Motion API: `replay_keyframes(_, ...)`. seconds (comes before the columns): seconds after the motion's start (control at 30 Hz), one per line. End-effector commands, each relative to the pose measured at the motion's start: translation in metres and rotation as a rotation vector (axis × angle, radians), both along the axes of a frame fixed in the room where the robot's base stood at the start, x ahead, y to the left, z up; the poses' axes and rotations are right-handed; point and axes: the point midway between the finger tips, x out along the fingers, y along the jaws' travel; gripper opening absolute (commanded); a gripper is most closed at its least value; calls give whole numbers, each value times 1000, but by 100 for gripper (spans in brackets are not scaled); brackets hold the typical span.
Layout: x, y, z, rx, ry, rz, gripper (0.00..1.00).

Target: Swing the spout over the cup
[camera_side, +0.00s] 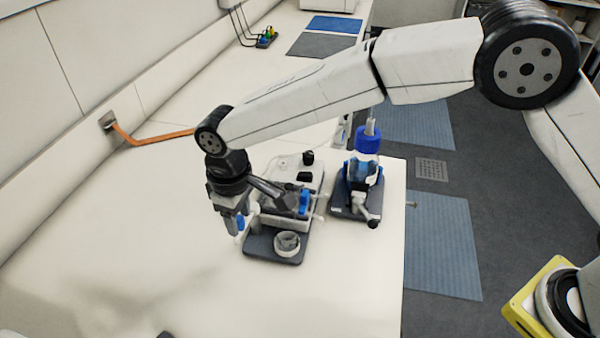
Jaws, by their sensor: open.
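A small white round cup (287,243) stands on the front of a dark base plate (262,250). Behind it is an apparatus with a pale top (292,172) and a blue part (304,201). My gripper (236,226) points down at the left of the cup, with its fingers apart. A small blue piece (241,222) shows beside the fingers; I cannot tell whether they touch it. A dark grey arm-like part runs from my gripper's side toward the apparatus. I cannot clearly tell which part is the spout; my gripper partly hides this area.
A blue-capped bottle (367,140) stands on a dark stand (345,205) to the right, close to the bench edge. An orange strip (155,138) runs from the wall at the left.

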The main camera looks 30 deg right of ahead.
Motion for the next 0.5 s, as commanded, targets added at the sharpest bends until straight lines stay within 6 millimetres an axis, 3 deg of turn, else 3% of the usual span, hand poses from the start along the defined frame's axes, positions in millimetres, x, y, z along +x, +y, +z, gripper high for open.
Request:
replay_keyframes(0.07,0,0,0,0,0,0,53)
replay_keyframes(0.23,0,0,0,1,-1,0,5)
replay_keyframes(0.5,0,0,0,1,-1,3,5)
